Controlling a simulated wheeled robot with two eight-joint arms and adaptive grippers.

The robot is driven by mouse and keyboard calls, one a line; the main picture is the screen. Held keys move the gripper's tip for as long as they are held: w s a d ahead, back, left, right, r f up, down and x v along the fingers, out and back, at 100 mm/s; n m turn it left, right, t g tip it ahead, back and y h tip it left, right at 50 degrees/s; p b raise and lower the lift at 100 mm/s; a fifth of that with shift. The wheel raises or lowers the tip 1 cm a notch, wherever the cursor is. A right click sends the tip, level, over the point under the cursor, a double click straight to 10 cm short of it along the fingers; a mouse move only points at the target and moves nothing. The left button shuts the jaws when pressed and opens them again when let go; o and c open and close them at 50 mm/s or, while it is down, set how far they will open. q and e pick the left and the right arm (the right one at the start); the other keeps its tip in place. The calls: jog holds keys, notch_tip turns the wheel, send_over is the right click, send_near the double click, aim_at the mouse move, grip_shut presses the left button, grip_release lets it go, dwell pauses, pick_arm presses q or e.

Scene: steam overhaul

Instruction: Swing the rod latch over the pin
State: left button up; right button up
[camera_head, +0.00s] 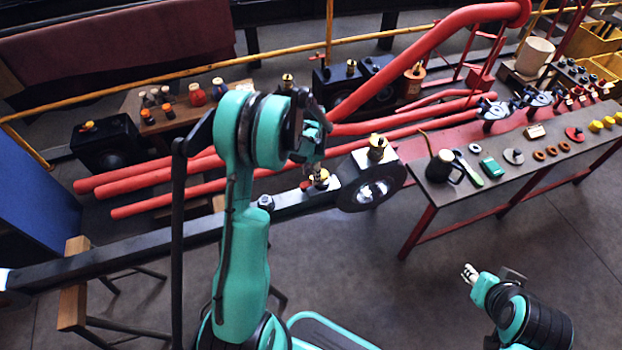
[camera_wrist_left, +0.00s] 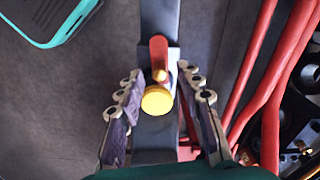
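A dark rod (camera_head: 130,248) runs from the lower left to a round black end with a bright hub (camera_head: 372,190). A brass round-topped piece (camera_head: 321,178) stands on the rod near that end. In the left wrist view the brass top (camera_wrist_left: 157,100) sits beside a short red-handled piece (camera_wrist_left: 158,52) lying along the rod. I cannot tell for certain which part is the latch and which the pin. My left gripper (camera_head: 318,160) is above them; its fingers (camera_wrist_left: 165,112) are spread on both sides of the brass top, with gaps. My right gripper (camera_head: 469,273) is low at the right, away from the rod.
A brass cup (camera_head: 377,147) tops the rod's round end. Red pipes (camera_head: 150,185) run close behind the rod. A dark-topped bench (camera_head: 540,165) with a black oil can (camera_head: 441,167) and small parts stands at the right. Open floor (camera_head: 400,290) lies in front.

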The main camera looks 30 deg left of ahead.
pick_arm(q)
jog(key=shift+f, duration=0.85)
grip_shut()
jog(key=shift+s+d+m, duration=0.1)
jog(key=shift+d+m, duration=0.05)
jog(key=shift+m, duration=0.55)
grip_release()
jog(key=shift+r, duration=0.2)
